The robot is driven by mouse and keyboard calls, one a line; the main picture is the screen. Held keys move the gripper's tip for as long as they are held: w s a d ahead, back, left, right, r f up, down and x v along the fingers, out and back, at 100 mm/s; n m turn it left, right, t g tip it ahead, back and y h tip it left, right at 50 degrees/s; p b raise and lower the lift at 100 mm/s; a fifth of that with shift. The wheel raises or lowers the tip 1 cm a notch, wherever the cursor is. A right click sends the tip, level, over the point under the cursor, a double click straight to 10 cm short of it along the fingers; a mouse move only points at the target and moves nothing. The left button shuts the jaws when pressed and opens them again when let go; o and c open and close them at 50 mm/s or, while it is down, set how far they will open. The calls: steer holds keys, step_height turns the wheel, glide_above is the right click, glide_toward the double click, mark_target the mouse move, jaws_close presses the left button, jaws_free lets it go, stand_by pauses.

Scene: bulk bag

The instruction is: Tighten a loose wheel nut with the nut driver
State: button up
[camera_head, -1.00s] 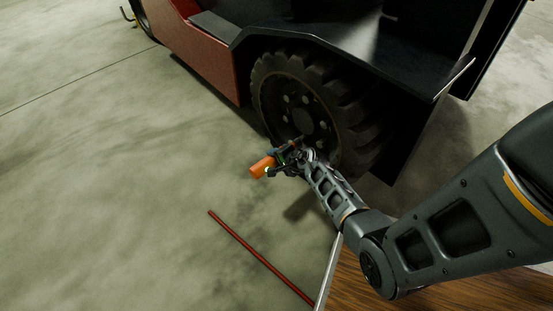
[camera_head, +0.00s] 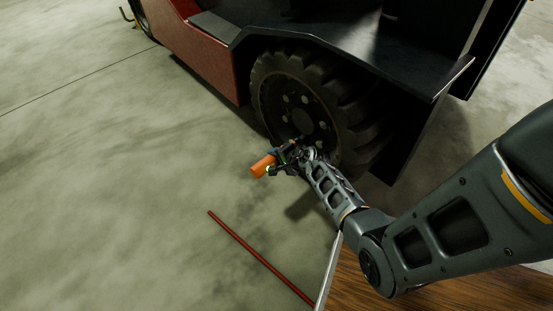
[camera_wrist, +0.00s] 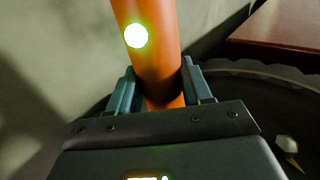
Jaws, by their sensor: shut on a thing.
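My gripper (camera_head: 283,158) is in front of the lower part of the vehicle's wheel (camera_head: 345,112), on its left side in the head view. It is shut on the nut driver (camera_head: 263,166), whose orange handle points away from the wheel, down and left. In the wrist view the orange handle (camera_wrist: 150,48) stands between the two fingers, with a bright round light on it. Several pale wheel nuts (camera_head: 289,98) show around the dark hub. The driver's tip is small and partly hidden by the gripper, so I cannot tell whether it touches a nut. A pale nut (camera_wrist: 287,142) also shows in the wrist view.
The red and black vehicle body (camera_head: 205,55) overhangs the wheel. A thin red bar (camera_head: 258,256) lies on the grey floor at lower centre. A wooden surface (camera_head: 400,290) with a pale edge is at the bottom right. The floor to the left is open.

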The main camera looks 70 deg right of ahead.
mark_target(269, 164)
steer(key=shift+s+d+r, duration=0.1)
steer(key=shift+s+d, duration=0.25)
steer(key=shift+d, duration=0.5)
steer(key=shift+s+d+r, duration=0.1)
steer(key=shift+s+d, duration=0.25)
steer(key=shift+d, duration=0.45)
stand_by(1.6)
steer(key=shift+w+a+f+p, duration=0.1)
steer(key=shift+w+a+p, duration=0.4)
steer(key=shift+a, duration=0.65)
steer(key=shift+w+a+r+p, duration=0.1)
steer(key=shift+w+a+p, duration=0.45)
steer(key=shift+a, duration=0.6)
steer(key=shift+w+a+f+p, duration=0.1)
steer(key=shift+w+a+p, duration=0.4)
steer(key=shift+a, duration=0.65)
steer(key=shift+w, duration=0.1)
